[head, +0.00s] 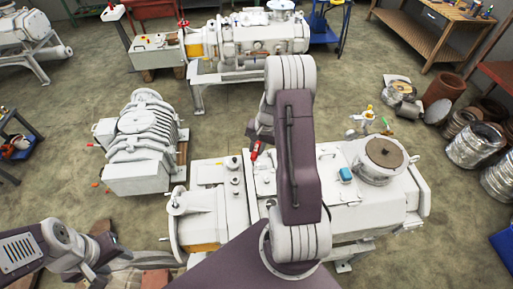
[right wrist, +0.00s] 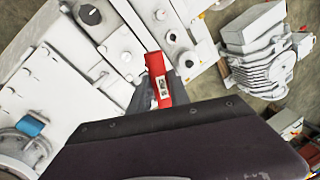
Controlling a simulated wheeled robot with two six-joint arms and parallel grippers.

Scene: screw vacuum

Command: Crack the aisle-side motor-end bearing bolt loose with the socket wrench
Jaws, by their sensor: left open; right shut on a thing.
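The white screw vacuum pump (head: 330,208) fills the centre foreground of the head view, with its end housing (head: 197,215) at the left. My right gripper (right wrist: 160,95) is shut on a red thing with a pale label (right wrist: 157,72), seemingly the socket wrench's handle. It is above the pump top in the right wrist view. The red thing also shows beside my right arm in the head view (head: 255,149). The wrench's working end is hidden or too small to tell. I cannot single out the aisle-side bearing bolt. My left gripper (head: 92,272) is open at the lower left, apart from the pump.
A ribbed grey-white unit (head: 142,140) stands left of the pump. Another pump (head: 255,42) stands on a frame behind. Steel drums (head: 468,142) and a wooden bench (head: 435,30) are at the right.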

